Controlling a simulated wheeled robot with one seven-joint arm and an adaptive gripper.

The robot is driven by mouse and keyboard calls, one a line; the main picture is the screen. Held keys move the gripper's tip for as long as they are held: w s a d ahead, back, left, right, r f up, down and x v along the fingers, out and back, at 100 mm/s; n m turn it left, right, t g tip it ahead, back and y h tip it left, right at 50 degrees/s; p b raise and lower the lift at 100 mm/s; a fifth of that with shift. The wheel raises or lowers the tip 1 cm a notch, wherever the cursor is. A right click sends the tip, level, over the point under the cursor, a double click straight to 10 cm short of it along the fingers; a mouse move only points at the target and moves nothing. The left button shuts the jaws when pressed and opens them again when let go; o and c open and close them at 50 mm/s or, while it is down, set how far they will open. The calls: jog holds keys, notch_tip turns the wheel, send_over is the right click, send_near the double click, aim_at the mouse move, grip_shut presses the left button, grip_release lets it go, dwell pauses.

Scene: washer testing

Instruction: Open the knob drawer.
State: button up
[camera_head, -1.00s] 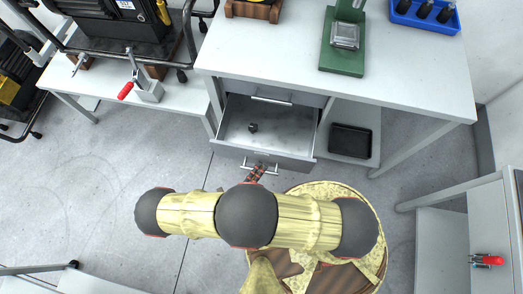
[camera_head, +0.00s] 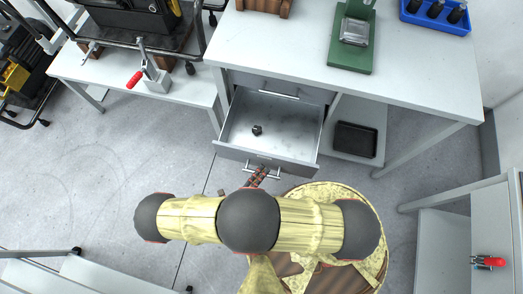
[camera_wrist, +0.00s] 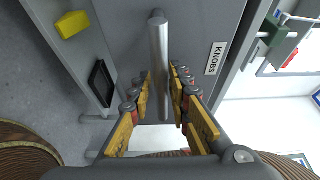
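The drawer labelled KNOBS (camera_wrist: 214,58) stands pulled well out under the workbench. Its grey interior (camera_head: 285,125) holds one small dark knob (camera_head: 257,130). My gripper (camera_head: 260,174) is at the drawer front, at the lower handle. The exact finger contact is hard to see. My arm covers the floor in front of the drawer in the head view.
A closed drawer (camera_head: 265,86) sits directly above the open one. A black tray (camera_head: 355,140) lies on the shelf to the right. A side table (camera_head: 440,235) stands at the right. Open floor (camera_head: 120,165) lies to the left.

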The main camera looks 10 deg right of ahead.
jog(key=shift+o, duration=1.1)
